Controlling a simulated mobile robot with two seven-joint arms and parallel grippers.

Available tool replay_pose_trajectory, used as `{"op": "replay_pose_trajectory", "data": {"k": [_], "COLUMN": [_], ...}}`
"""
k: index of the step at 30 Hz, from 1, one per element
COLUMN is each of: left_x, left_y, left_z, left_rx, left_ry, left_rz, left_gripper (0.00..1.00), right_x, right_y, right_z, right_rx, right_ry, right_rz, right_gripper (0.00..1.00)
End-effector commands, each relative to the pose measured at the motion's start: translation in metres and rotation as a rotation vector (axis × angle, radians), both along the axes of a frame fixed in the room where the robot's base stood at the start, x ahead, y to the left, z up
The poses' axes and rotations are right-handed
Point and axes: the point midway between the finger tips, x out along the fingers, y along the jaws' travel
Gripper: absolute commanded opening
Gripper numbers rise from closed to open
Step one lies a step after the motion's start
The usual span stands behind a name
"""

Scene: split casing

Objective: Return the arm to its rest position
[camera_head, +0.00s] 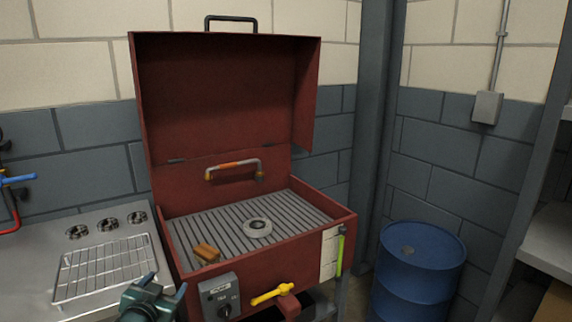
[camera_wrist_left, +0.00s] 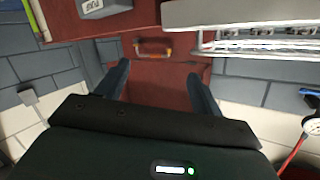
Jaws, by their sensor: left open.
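My left gripper (camera_head: 165,284) is low in the head view, in front of the steel side counter and left of the red casing's front. It is open, with nothing between its fingers. In the left wrist view its dark fingers (camera_wrist_left: 158,72) stand apart, with the red lid and its handle (camera_wrist_left: 153,47) beyond them. The red casing (camera_head: 262,262) has its lid (camera_head: 230,100) raised upright. A grey ring (camera_head: 257,228) and a small brown block (camera_head: 206,252) lie on its slatted grate. My right gripper is not in view.
The steel side counter (camera_head: 30,255) carries a wire rack (camera_head: 105,265) and several burner-like rings. A yellow lever (camera_head: 272,293) and a control box (camera_head: 219,296) stick out from the casing's front. A blue barrel (camera_head: 418,270) stands at the right.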

Motion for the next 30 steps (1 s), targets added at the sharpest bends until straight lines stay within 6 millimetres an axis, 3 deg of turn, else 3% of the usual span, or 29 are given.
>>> {"op": "replay_pose_trajectory", "data": {"k": [1, 3, 7, 12, 15, 18, 21, 30], "left_x": [-0.024, -0.059, -0.136, -0.235, -0.276, -0.302, -0.314, -0.316], "left_y": [-0.015, -0.036, -0.076, -0.117, -0.131, -0.14, -0.144, -0.145], "left_z": [-0.026, -0.056, -0.103, -0.134, -0.138, -0.139, -0.139, -0.139], "left_rx": [-0.014, -0.036, -0.094, -0.183, -0.226, -0.253, -0.266, -0.269], "left_ry": [0.04, 0.091, 0.192, 0.313, 0.363, 0.396, 0.41, 0.413], "left_rz": [-0.024, -0.053, -0.106, -0.144, -0.152, -0.155, -0.156, -0.156], "left_gripper": [0.67, 0.67, 0.67, 0.67, 0.67, 0.67, 0.67, 0.67], "right_x": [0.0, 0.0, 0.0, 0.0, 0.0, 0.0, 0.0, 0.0], "right_y": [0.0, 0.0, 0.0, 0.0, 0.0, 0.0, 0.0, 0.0], "right_z": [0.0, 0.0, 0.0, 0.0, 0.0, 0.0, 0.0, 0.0], "right_rx": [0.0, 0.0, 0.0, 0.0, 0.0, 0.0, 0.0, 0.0], "right_ry": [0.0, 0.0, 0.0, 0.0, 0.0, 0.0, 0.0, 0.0], "right_rz": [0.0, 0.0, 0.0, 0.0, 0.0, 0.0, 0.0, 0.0], "right_gripper": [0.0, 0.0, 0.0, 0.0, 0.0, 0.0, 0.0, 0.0]}}
